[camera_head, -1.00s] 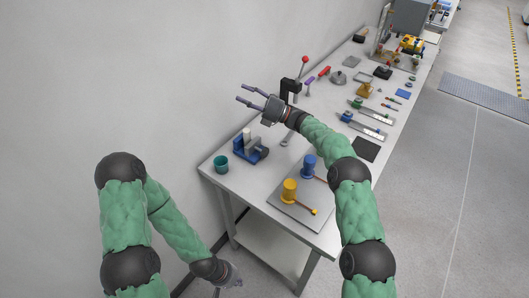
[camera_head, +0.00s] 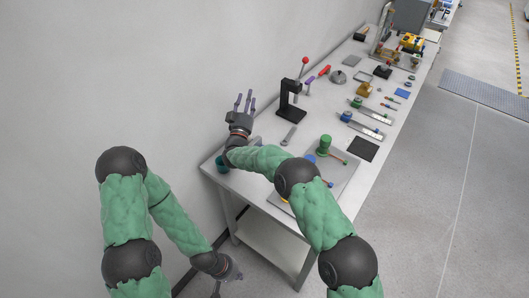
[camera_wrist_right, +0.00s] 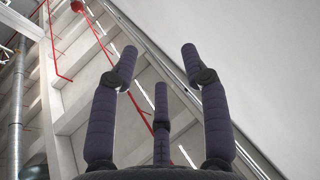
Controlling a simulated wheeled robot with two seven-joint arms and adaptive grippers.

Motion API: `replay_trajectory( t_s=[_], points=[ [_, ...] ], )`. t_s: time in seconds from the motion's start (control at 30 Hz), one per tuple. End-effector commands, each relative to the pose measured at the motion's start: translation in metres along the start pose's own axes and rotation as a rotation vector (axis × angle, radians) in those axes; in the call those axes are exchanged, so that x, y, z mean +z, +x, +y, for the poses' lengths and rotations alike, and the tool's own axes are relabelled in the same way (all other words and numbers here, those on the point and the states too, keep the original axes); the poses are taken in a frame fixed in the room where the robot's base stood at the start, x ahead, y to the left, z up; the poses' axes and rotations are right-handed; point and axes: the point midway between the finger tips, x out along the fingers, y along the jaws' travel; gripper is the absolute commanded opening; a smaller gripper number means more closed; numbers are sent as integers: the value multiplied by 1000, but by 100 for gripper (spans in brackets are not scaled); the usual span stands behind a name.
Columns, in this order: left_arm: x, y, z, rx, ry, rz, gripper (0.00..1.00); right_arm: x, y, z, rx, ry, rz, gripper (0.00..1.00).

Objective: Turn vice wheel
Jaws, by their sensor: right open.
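The blue vice is hidden in the head view now, behind my right gripper and forearm; its wheel cannot be seen. My right gripper (camera_head: 243,100) is open and empty over the near-left part of the workbench (camera_head: 262,128), its fingers pointing up the picture toward the wall. In the right wrist view its three fingers (camera_wrist_right: 160,75) are spread with nothing between them, facing the wall and ceiling. My left gripper (camera_head: 228,284) hangs low beside the near end of the bench, fingers apart and empty.
A teal cup (camera_head: 221,165) stands at the bench's near-left corner, partly covered by my arm. A black press with a red knob (camera_head: 304,60) stands close to the right gripper. A plate with green (camera_head: 324,145) and blue spools lies to the right.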

Motion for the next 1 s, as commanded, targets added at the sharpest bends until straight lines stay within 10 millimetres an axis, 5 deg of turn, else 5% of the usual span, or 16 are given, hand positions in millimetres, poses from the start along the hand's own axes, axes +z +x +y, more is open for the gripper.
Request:
replay_trajectory(
  t_s=[0.3, 0.6, 0.77, 1.0],
  points=[
    [0, -11, 4, 0, 0, 0, 0, 80, -101, 3, 227, 116, -458, 46],
    [1, -16, 6, 0, 0, 0, 0, 119, -188, 12, 394, 147, -722, 46],
    [1, -16, 6, 0, 0, 0, 0, 126, -196, 15, 417, 149, -753, 46],
    [0, -12, 4, 0, 0, 0, 0, 149, -176, 25, 419, 148, -754, 46]
  ],
)
